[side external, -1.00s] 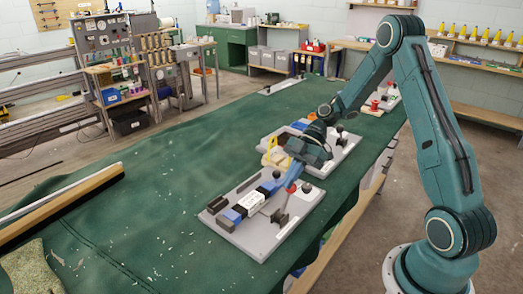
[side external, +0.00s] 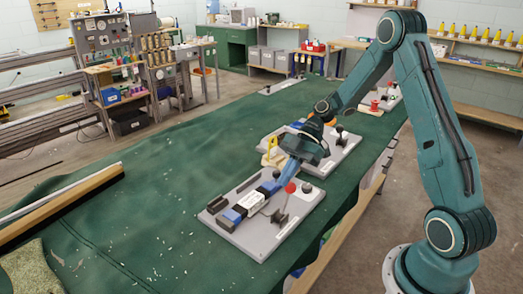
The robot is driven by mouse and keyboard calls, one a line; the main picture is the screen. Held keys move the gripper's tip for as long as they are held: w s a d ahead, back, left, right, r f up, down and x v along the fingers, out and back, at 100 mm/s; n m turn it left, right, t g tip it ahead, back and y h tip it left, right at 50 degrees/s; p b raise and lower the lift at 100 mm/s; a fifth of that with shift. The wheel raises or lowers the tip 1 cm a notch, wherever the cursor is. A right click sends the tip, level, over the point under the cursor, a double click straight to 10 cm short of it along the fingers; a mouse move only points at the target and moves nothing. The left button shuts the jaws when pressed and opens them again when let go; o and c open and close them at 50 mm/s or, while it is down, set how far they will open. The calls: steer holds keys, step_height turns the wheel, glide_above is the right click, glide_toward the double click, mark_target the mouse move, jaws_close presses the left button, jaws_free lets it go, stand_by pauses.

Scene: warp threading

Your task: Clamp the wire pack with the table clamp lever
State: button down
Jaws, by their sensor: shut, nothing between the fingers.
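The wire pack (side external: 233,215), a blue, white and black strip, lies diagonally along a light grey base plate (side external: 260,245) at the front of the table. A white block (side external: 250,201) sits on its middle. The clamp lever has a red knob (side external: 290,187) and stands raised at the right of the pack. My gripper (side external: 283,176) is shut and empty, just above and beside the red knob, over the far end of the pack. I cannot tell whether it touches the knob. The gripper partly hides the pack's far end.
A second grey plate (side external: 338,157) with blue, yellow and black parts lies just behind. A small black knob (side external: 307,188) stands on the front plate's right corner. A wood-and-metal bar (side external: 60,205) lies at the left. The green cloth between is mostly clear.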

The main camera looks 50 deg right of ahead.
steer(key=v, duration=0.9)
steer(key=shift+d, duration=0.2)
steer(key=shift+w+a+r, duration=0.1)
steer(key=shift+w+r, duration=0.05)
steer(key=s+a+r+m+t+h, duration=0.1)
steer(key=s+a+r+m+h, duration=0.5)
steer(key=a+r, duration=0.4)
steer(key=s+a+r+m+t+h, duration=0.1)
steer(key=s+m+t+h, duration=0.2)
steer(key=s+m, duration=0.6)
steer(key=s, duration=0.5)
steer(key=shift+a+r+m+t+h, duration=0.3)
steer(key=shift+a+t, duration=0.05)
steer(key=shift+t, duration=0.05)
